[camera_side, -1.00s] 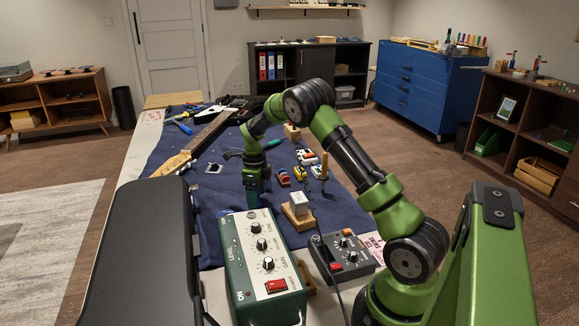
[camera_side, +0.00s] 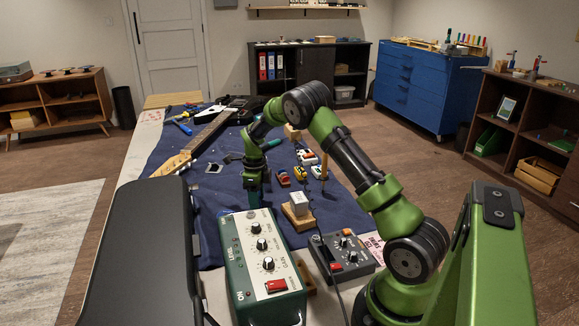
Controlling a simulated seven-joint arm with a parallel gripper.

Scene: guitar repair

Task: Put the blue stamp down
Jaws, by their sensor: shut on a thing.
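My gripper (camera_side: 254,186) points down over the navy mat (camera_side: 228,188), just behind the green pedal box. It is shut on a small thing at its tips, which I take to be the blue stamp. The stamp is too small and too dark against the mat to make out clearly. I cannot tell whether its lower end touches the mat, as the top edge of the box is close in front.
The green control box (camera_side: 262,262) stands in front of my gripper. A wooden block with a pale cube (camera_side: 299,204) is to its right, with toy cars (camera_side: 300,173) behind. A guitar neck (camera_side: 205,135) lies at the left. A grey pedal (camera_side: 343,252) is front right.

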